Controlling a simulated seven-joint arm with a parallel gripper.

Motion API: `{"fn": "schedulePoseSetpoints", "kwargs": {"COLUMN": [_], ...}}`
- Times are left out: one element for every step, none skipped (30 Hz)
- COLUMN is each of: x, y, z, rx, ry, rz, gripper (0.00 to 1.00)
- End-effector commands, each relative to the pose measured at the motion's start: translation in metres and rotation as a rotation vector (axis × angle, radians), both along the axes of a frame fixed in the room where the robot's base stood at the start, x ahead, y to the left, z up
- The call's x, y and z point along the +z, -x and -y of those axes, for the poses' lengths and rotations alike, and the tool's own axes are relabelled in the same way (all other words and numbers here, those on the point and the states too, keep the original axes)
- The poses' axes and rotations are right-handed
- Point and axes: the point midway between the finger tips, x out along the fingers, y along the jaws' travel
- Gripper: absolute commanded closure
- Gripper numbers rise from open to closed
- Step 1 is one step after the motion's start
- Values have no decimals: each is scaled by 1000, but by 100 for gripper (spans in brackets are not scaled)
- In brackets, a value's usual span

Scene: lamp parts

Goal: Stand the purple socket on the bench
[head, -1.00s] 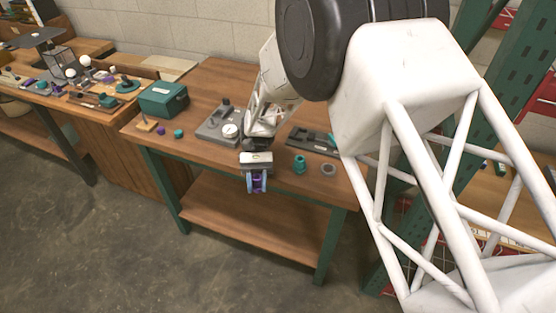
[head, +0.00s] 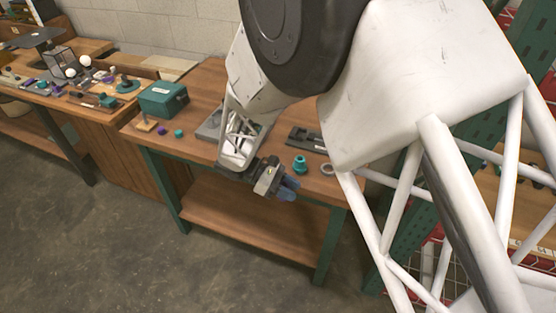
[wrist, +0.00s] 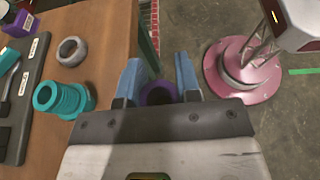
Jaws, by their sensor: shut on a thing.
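My gripper (head: 288,187) is out past the front edge of the bench (head: 203,150), near its right part, with its blue fingers pointing right. In the wrist view, the purple socket (wrist: 158,93) sits between the two blue fingers, and my gripper (wrist: 160,80) is shut on it. Only its round dark-centred end shows there; the gripper body hides the rest. I cannot make out the socket in the head view. In the wrist view, the floor lies beyond the fingers and the bench is to the left.
A teal ribbed socket (head: 300,165) and a grey ring (head: 327,169) stand near the bench's front right. A dark tray (head: 308,138) lies behind them. A teal box (head: 162,98) and small purple (head: 161,130) and teal (head: 179,133) pieces are at the left.

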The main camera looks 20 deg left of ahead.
Motion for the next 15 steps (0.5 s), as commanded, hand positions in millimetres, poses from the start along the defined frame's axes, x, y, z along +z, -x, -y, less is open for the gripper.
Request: {"fn": "schedulePoseSetpoints", "kwargs": {"x": [3,4,7,8,9,11,12,14,16,18,19,22,24,26,28], "y": [-1,-3,-5,-6,-8,-10,-12,-13,-15,-16,-18,-19,-21,-22,-23], "z": [3,5,7,8,10,11,13,13,14,15,15,16,16,16,16], "rx": [59,97,145,181,219,267,303,341,389,425,462,511,547,582,630], "ry": [1,0,0,1,1,1,1,1,1,2,1,2,1,2,2], "rz": [1,1,2,1,1,2,2,1,1,2,2,1,2,2,3], "gripper": [93,93,93,93,93,93,93,93,93,93,93,93,93,93,93]}}
